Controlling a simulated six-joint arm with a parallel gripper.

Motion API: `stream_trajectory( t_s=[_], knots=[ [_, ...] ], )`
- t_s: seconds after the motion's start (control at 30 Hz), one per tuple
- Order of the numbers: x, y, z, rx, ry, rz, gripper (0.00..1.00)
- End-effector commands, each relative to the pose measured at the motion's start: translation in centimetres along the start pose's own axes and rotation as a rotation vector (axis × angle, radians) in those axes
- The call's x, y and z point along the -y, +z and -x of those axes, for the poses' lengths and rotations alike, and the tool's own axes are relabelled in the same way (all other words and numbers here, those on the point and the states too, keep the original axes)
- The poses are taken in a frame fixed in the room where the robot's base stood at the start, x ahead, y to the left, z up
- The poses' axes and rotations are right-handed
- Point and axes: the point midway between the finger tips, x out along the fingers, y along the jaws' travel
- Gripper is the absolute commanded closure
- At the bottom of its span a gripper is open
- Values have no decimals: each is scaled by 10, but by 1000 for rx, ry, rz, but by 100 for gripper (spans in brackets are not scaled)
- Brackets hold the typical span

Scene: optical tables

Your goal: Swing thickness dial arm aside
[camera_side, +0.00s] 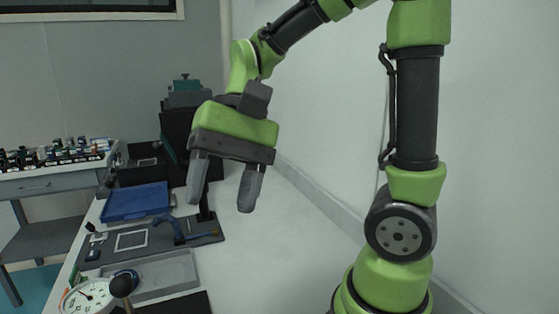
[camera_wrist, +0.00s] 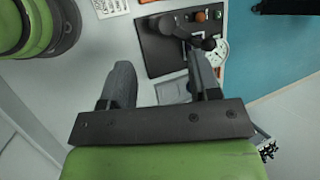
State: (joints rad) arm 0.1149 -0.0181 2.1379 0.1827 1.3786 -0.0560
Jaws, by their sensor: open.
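A round white dial gauge (camera_side: 88,297) shows at the bottom left of the side view, cut by the frame edge. A black ball knob (camera_side: 121,287) stands beside it. In the wrist view the dial (camera_wrist: 218,52) and the black knob (camera_wrist: 208,44) are at the upper right, partly behind one finger, so the arm carrying the dial cannot be clearly made out. My gripper (camera_side: 219,205) is open and empty, raised well above the bench with its fingers pointing down. In the wrist view its fingers (camera_wrist: 161,62) are apart with nothing between them.
A blue tray (camera_side: 136,202) and a dark plate (camera_side: 205,232) with a blue lever (camera_side: 166,224) lie on the bench. A grey tray (camera_side: 165,276) is nearer. A black plate (camera_wrist: 156,56) lies beyond my fingers. The white wall is to the right.

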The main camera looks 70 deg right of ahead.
Motion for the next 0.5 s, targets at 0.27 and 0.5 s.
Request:
stream_trajectory(
  t_s=[0.27, 0.5],
  knots=[
    [-17, 16, 16, -229, 4, 176, 44],
    [-31, 26, 28, -426, -4, 320, 44]
  ],
)
